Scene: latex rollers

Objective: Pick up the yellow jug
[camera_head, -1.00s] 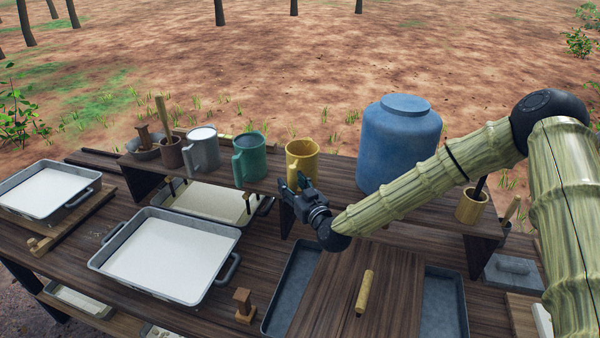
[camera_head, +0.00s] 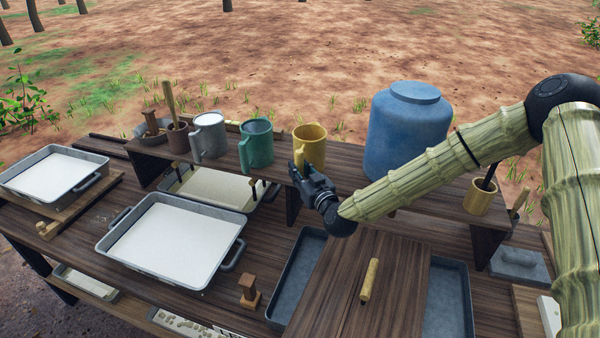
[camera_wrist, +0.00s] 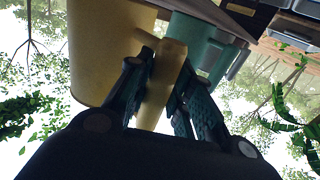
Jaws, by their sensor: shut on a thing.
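The yellow jug (camera_head: 313,147) stands upright on the raised shelf, between the green jug and the blue barrel. In the head view my gripper (camera_head: 299,170) is at its front left side, where the handle is. In the wrist view the yellow jug (camera_wrist: 105,45) fills the upper left, and its handle (camera_wrist: 162,85) runs between the two fingers. My gripper (camera_wrist: 155,95) is shut on that handle. The jug's base is partly hidden behind the gripper in the head view, so I cannot tell if it touches the shelf.
The green jug (camera_head: 257,146) stands close on the left, with a grey jug (camera_head: 209,136) beyond it. The blue barrel (camera_head: 408,135) stands close on the right. Below are a white-filled tray (camera_head: 172,245) and a wooden board with a yellow roller (camera_head: 370,280).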

